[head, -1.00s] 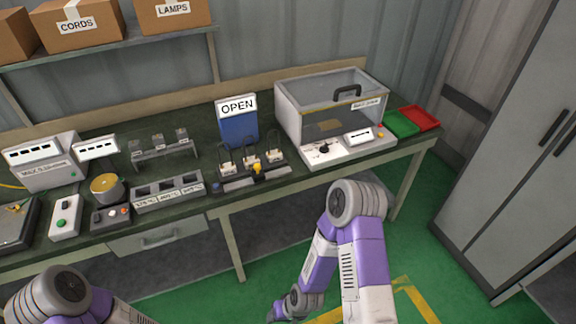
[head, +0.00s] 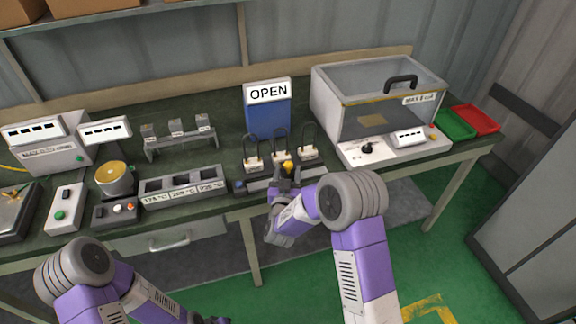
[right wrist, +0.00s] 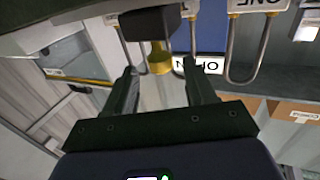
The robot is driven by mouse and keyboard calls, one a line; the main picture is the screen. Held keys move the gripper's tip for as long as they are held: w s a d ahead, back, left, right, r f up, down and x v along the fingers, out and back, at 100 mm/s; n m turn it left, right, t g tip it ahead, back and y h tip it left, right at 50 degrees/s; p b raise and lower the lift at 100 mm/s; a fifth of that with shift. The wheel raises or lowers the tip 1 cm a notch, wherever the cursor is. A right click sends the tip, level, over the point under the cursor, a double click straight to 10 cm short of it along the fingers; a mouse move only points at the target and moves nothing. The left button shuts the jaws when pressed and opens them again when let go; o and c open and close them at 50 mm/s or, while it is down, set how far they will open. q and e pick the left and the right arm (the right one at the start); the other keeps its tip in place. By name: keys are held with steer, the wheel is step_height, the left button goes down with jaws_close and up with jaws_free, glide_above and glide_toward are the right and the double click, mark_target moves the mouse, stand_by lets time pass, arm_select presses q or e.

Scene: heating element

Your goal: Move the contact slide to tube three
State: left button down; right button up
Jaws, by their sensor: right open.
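The contact slide has a yellow knob (head: 288,167) on a dark rail along the bench's front edge. The knob stands in front of the middle tube (head: 281,157), slightly to its right. The right-hand tube (head: 308,153) and left-hand tube (head: 253,163) are also upright bent loops on pale blocks. In the right wrist view, which looks upside down, a block (right wrist: 258,5) reads ONE. My right gripper (head: 286,177) is just in front of the knob. Its open fingers (right wrist: 160,80) point at the yellow knob (right wrist: 160,59), with no clear contact. My left gripper (head: 217,320) barely shows at the bottom edge.
A blue OPEN sign (head: 268,110) stands behind the tubes. A clear-walled box (head: 375,100) is to their right, then a green tray (head: 455,125) and red tray (head: 477,119). A three-slot temperature block (head: 183,187) is left of the rail.

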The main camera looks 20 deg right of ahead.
mark_target(288, 168)
steer(key=shift+x, duration=1.9)
jaws_close()
